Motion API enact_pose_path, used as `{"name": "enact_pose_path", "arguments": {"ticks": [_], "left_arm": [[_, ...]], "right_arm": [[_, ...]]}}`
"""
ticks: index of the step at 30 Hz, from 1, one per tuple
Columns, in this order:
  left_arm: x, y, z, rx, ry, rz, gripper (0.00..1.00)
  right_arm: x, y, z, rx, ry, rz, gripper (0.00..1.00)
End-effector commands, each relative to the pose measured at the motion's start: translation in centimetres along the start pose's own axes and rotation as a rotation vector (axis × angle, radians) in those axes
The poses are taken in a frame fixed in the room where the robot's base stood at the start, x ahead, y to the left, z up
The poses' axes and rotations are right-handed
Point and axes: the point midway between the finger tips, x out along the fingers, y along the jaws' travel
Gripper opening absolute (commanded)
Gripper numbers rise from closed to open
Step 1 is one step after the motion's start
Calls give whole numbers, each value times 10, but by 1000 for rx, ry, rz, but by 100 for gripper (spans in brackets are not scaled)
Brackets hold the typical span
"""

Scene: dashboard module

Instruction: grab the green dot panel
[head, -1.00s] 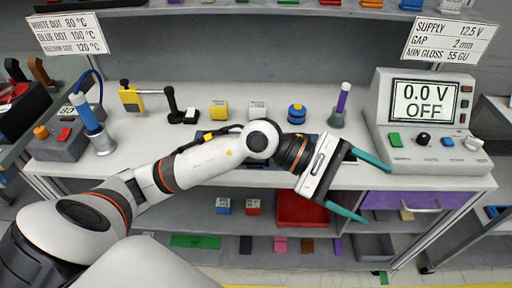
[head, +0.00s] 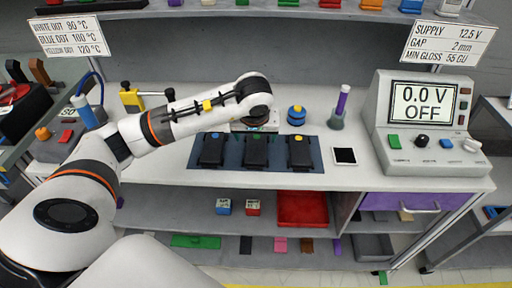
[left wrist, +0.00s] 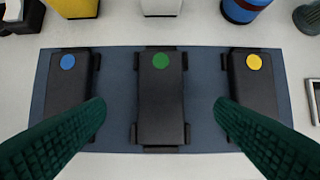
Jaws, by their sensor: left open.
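The green dot panel (left wrist: 160,112) is a black block with a green dot at its far end. It lies in the middle of a dark blue mat, between the blue dot panel (left wrist: 68,82) and the yellow dot panel (left wrist: 252,82). The same green dot panel shows in the head view (head: 256,153). My left gripper (left wrist: 158,115) is open and empty, its green fingers spread on either side of the green dot panel, apart from it. My right gripper is not in view.
The blue mat (head: 231,160) lies on a light workbench. The power supply (head: 424,125) stands at right.

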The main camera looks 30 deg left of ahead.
Motion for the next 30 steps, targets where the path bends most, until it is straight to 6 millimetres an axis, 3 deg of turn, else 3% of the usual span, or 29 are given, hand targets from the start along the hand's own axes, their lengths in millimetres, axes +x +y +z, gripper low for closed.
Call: {"name": "enact_pose_path", "arguments": {"ticks": [5,15,23,30], "left_arm": [[12,0,-1,0,3,0,78],[56,0,-7,-1,2,-1,78],[60,0,-7,1,-1,-3,78],[60,0,-7,0,0,-3,42]], "right_arm": [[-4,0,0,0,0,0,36],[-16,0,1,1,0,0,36],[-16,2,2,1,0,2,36],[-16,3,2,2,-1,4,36]]}}
